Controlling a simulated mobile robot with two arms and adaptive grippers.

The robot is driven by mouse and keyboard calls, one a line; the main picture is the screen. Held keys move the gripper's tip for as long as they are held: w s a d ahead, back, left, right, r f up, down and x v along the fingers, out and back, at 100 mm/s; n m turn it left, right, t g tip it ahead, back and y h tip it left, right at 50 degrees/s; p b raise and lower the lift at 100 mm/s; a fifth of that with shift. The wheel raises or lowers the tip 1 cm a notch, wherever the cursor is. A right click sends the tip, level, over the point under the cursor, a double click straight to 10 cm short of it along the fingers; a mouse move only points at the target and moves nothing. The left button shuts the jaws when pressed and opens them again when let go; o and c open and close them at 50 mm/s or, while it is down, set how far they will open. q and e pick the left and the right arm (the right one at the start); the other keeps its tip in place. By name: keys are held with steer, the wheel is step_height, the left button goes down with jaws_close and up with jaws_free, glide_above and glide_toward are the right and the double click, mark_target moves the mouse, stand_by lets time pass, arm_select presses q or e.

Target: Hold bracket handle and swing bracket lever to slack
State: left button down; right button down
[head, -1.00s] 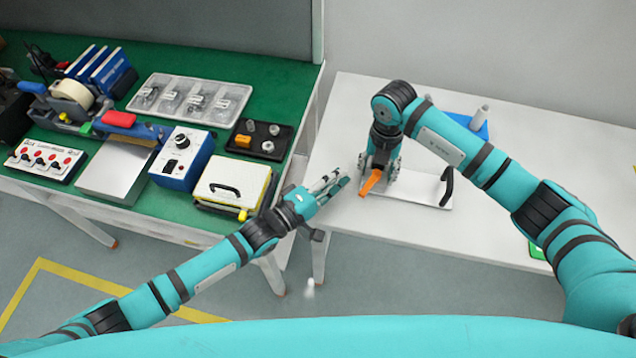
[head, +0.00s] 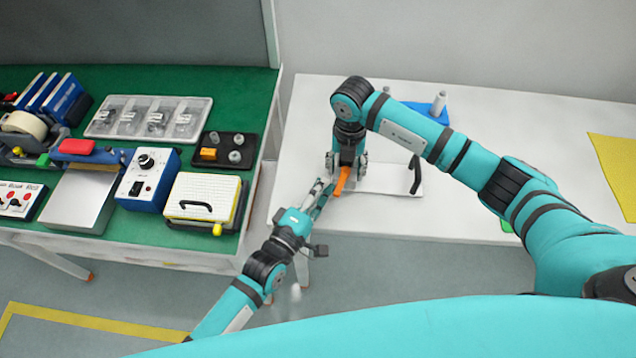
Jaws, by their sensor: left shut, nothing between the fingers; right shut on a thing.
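The bracket is a flat white plate (head: 385,182) on the white table, with a black upright handle (head: 416,176) at its right end. Its orange lever (head: 342,181) is at the left end and points toward the table's front edge. My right gripper (head: 346,168) points down over the left end and is shut on the orange lever; its fingers partly hide the lever's base. My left gripper (head: 322,194) is shut and empty, just left of the lever's tip; I cannot tell whether they touch. No gripper is on the black handle.
A blue piece (head: 428,112) with a grey peg stands behind my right arm, and a yellow mat (head: 615,170) lies at the right. A green bench (head: 262,88) with several devices stands at the left, across a narrow gap.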

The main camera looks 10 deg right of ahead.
arm_select(q)
steer(key=shift+s+d+n+t+y, duration=0.2)
steer(key=shift+s+n+t+y, duration=0.25)
steer(key=shift+y, duration=0.25)
steer(key=shift+s+d, duration=0.2)
steer(key=shift+d, duration=0.05)
steer(key=shift+a, duration=0.1)
steer(key=shift+w+a, duration=0.15)
steer(key=shift+a, duration=0.15)
steer(key=a, duration=0.1)
steer(key=w+a, duration=0.1)
steer(key=shift+a+f, duration=0.1)
steer(key=shift+a, duration=0.2)
steer(key=v, duration=1)
steer(key=shift+s, duration=0.15)
arm_select(e)
steer(key=shift+c, duration=2.2)
jaws_free()
